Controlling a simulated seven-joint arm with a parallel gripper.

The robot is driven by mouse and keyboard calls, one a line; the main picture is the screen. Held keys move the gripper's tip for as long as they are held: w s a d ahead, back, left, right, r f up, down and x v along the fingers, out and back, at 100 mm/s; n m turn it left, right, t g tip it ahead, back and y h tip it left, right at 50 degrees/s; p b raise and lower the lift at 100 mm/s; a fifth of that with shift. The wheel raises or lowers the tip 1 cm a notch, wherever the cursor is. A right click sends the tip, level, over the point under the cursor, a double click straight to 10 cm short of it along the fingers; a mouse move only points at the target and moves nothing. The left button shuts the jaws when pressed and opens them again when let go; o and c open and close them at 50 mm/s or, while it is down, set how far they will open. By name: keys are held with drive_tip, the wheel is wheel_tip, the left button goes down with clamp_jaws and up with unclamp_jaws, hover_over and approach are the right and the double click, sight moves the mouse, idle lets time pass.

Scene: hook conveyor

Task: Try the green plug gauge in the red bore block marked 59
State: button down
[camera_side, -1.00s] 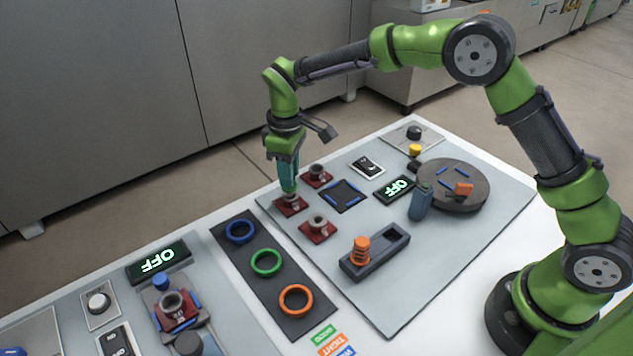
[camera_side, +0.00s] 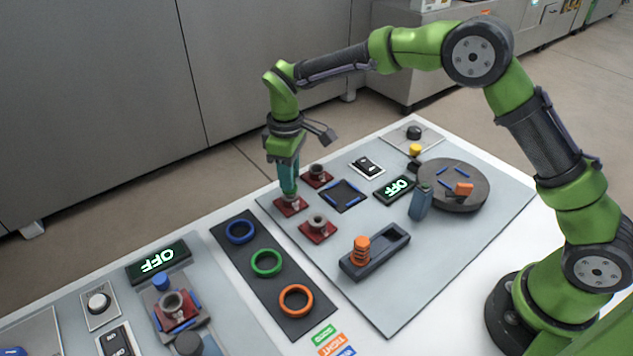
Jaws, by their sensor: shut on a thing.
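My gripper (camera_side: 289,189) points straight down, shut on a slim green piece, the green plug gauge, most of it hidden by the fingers. It is directly over a red bore block (camera_side: 284,207) with a grey bore ring. The gauge's lower end is at the ring; I cannot tell how deep it sits. Two more red bore blocks stand near, one behind (camera_side: 316,183) and one in front (camera_side: 318,236). The number markings are too small to read, so I cannot tell which is 59.
A dark tray (camera_side: 388,255) holds an orange gauge (camera_side: 361,250) upright. A dark square pad (camera_side: 342,195), an OFF display and a round turntable (camera_side: 468,203) lie to the right. A dark strip with blue, green and orange rings (camera_side: 266,262) lies in front. Another red block (camera_side: 189,319) sits in a left fixture.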

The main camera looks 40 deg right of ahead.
drive_tip(key=shift+f, duration=0.5)
idle(0.5)
drive_tip(key=shift+r, duration=0.1)
idle(0.6)
drive_tip(key=shift+r, duration=2.95)
